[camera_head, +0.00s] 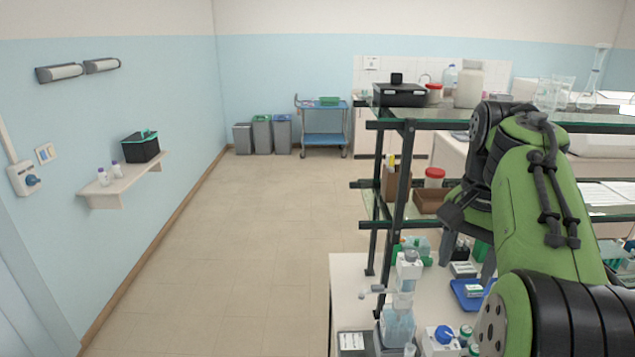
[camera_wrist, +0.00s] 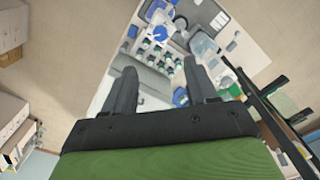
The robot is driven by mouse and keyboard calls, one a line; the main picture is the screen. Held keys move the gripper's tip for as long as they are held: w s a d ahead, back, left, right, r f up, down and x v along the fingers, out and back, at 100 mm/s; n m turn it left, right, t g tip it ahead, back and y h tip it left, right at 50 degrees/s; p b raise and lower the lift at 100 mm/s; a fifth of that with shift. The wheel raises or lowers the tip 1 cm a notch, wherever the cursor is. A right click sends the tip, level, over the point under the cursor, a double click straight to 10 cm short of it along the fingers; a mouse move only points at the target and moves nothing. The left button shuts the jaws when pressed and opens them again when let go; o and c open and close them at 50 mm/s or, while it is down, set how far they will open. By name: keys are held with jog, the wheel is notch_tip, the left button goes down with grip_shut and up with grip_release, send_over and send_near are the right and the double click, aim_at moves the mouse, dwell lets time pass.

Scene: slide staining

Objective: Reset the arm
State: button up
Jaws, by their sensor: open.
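My gripper shows in the wrist view (camera_wrist: 158,85) with its two dark fingers spread apart and nothing between them. It hangs above a white bench holding small bottles and blue-capped items. In the head view my green arm reaches over the bench at the right, in front of the glass shelf rack, and its hand is partly hidden by the arm itself. The bench (camera_head: 345,290) carries a dispenser bottle (camera_head: 398,325), a blue tray (camera_head: 467,296) and a white unit with a blue knob (camera_head: 443,338).
The black-framed rack (camera_head: 400,195) stands close to my arm, with glassware, a white bottle (camera_head: 468,85) and a black box (camera_head: 399,95) on its top shelf. A small wall shelf (camera_head: 125,178) is at the left. The floor (camera_head: 240,250) in the middle is clear.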

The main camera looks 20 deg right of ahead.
jog(key=s+a+f+n+t+b, duration=0.25)
jog(key=a+f+n+b, duration=0.45)
jog(key=a, duration=0.6)
jog(key=s+a+f+n+t+b, duration=0.1)
jog(key=s+a+f+n, duration=0.1)
jog(key=f, duration=0.4)
jog(key=s+a+f+n+t, duration=0.2)
jog(key=s+a+f+n, duration=0.1)
jog(key=s+f, duration=0.3)
jog(key=shift+s+a+f+b, duration=0.3)
jog(key=shift+a+f+b, duration=0.1)
jog(key=shift+a+f, duration=0.3)
